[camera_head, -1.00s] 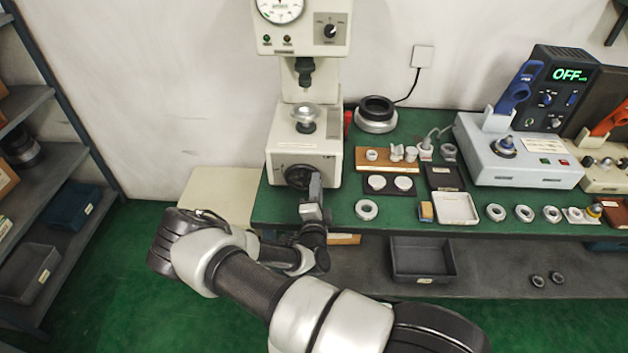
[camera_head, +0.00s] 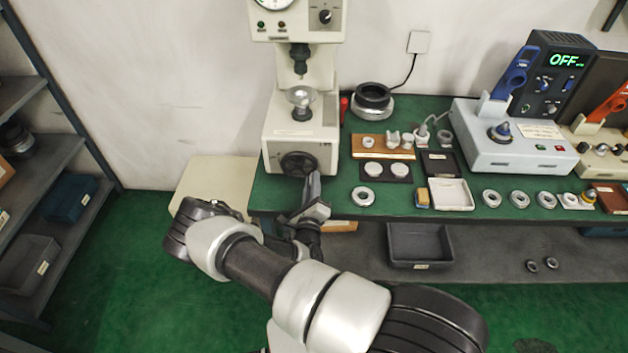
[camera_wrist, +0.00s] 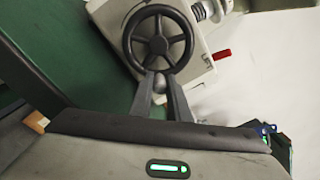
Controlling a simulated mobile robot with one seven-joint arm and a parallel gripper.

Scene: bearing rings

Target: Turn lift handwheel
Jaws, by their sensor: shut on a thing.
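The lift handwheel (camera_head: 297,162) is a dark spoked wheel low on the front of the cream tester (camera_head: 279,140). In the wrist view the handwheel (camera_wrist: 158,42) is at top centre, with its rim and spokes clear. A round grey knob (camera_wrist: 160,83) sits at the rim's near edge. My gripper (camera_wrist: 160,92) is shut on this knob, one finger on each side. In the head view my gripper (camera_head: 314,180) reaches up to the wheel's lower right side; the knob is hidden there.
The green bench (camera_head: 334,200) holds small rings and trays to the right of the tester. A red-handled item (camera_head: 344,108) stands beside the tester. A blue-and-grey device (camera_head: 520,140) is farther right. A shelf rack (camera_head: 45,150) stands at left, with open floor between.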

